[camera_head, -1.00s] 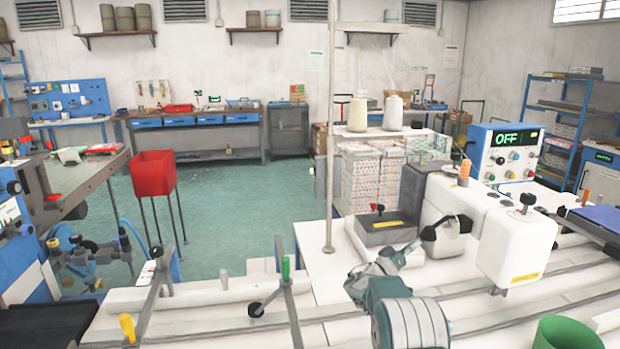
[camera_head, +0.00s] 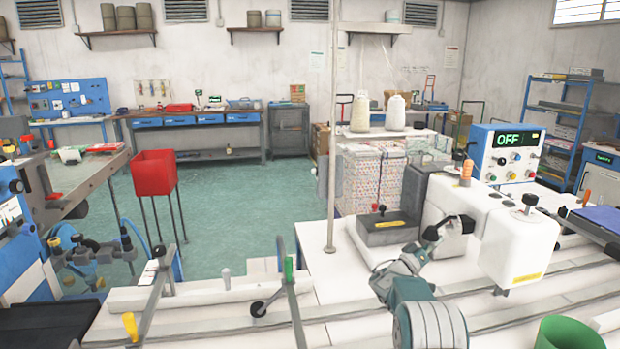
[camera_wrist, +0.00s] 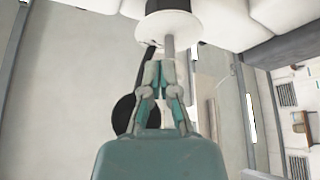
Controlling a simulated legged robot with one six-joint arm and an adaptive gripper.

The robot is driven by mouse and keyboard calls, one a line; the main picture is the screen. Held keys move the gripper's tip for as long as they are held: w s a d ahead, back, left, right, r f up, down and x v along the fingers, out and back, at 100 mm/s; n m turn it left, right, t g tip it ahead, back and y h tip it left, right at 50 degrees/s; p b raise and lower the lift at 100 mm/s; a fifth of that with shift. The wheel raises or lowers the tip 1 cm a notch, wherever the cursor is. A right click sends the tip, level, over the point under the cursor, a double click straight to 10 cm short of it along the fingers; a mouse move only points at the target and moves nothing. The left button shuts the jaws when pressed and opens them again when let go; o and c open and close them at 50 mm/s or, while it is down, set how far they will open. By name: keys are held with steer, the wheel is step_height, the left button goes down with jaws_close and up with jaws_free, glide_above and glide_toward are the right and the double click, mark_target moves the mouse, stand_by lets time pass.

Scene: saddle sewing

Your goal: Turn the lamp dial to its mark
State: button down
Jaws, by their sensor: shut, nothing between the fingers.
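In the head view a white rounded lamp-like housing (camera_head: 452,240) with black knob-like parts hangs at the left of the white sewing machine (camera_head: 518,245). I cannot tell for certain which part is the lamp dial. My gripper (camera_head: 425,243) reaches up to the left side of this housing. In the wrist view my gripper (camera_wrist: 158,70) is shut and empty, fingers pointing up the picture. Just past its tips are a grey stem (camera_wrist: 169,47), a white disc (camera_wrist: 170,27) and a black cylinder (camera_wrist: 166,5). Contact with the stem is unclear. No dial mark is legible.
A control box (camera_head: 505,150) reading OFF stands behind the machine at right. A grey box (camera_head: 388,230) sits left of my gripper. A thin pole (camera_head: 331,130) rises from the table. A green bin (camera_head: 570,333) is at front right.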

steer(key=shift+w+r, duration=0.2)
steer(key=shift+w, duration=0.15)
stand_by(0.7)
steer(key=shift+w+a+f, duration=0.15)
steer(key=shift+w+f, duration=0.2)
steer(key=shift+w, duration=0.5)
stand_by(0.5)
steer(key=s+a+f, duration=0.1)
steer(key=a, duration=0.5)
steer(key=shift+s, duration=0.2)
stand_by(0.5)
